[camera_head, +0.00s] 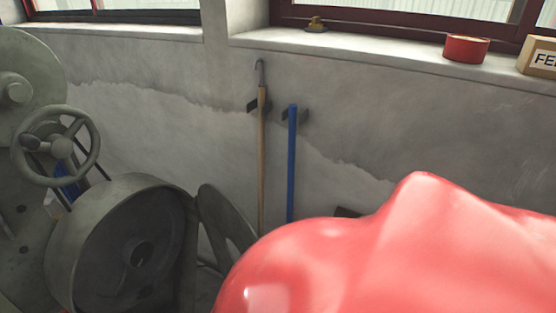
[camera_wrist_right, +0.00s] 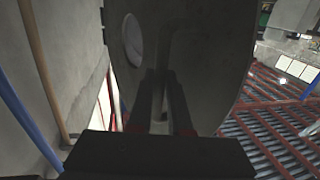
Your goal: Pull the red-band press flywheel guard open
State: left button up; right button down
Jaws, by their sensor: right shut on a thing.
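The press's flywheel housing (camera_head: 95,245) is a grey-green round drum at the left of the head view, its dark interior and hub in sight. The flywheel guard (camera_head: 212,218), a grey round plate with an opening, stands swung out at an angle by the housing's right edge. In the right wrist view the guard (camera_wrist_right: 205,60) fills the middle, with a round hole at its left. My right gripper (camera_wrist_right: 160,115) is shut on the guard's handle, which is dark and hard to make out. The head view hides this gripper behind a red shape. My left gripper is not in view.
A handwheel (camera_head: 60,146) sits above the housing. A wooden hooked pole (camera_head: 262,150) and a blue pole (camera_head: 291,160) hang on the wall behind the guard. A red tin (camera_head: 466,48) and a box (camera_head: 540,57) stand on the windowsill.

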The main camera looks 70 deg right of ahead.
dwell(0.3)
jog(key=c, duration=0.8)
grip_release()
jog(key=shift+w+d+f, duration=0.1)
jog(key=shift+c, duration=0.2)
jog(key=s+d+b, duration=0.1)
jog(key=s+b, duration=0.6)
jog(key=s, duration=1)
jog(key=shift+s+d, duration=0.2)
